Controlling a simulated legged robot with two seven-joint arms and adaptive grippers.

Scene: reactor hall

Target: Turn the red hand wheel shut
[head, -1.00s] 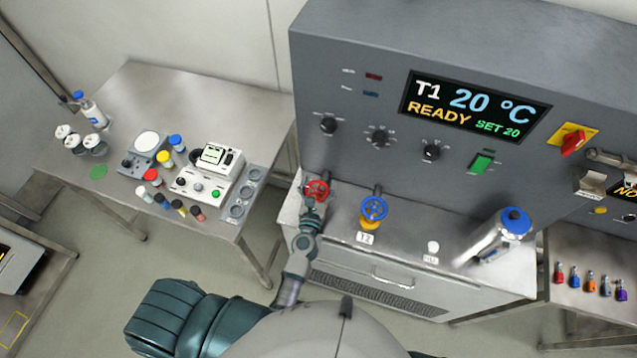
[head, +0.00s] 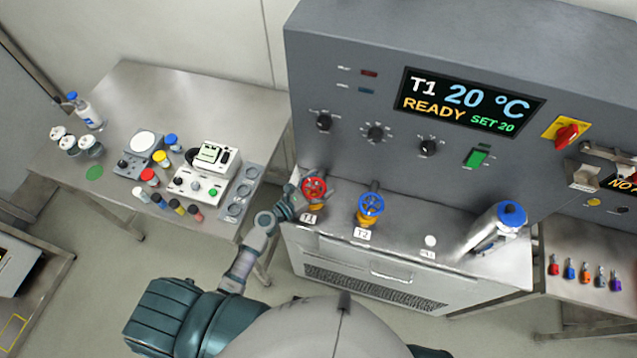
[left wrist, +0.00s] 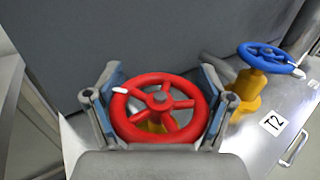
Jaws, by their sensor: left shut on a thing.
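The red hand wheel (head: 314,188) sits on its valve by the T1 label (head: 309,218), at the left end of the bench ledge. In the left wrist view the red wheel (left wrist: 160,108) fills the middle, with a white mark on its rim at the upper left. My left gripper (head: 302,194) is at the wheel, coming in from the left. In the left wrist view its fingers (left wrist: 160,105) stand on both sides of the rim, shut on the wheel. The yellow valve body under it is mostly hidden. My right gripper is not in view.
A blue hand wheel (head: 371,205) on a yellow valve stands close to the right, by the T2 label (head: 362,234). A blue-capped silver flask (head: 498,230) stands farther right. A side table (head: 125,85) with instruments and vials is at the left. The grey panel rises behind.

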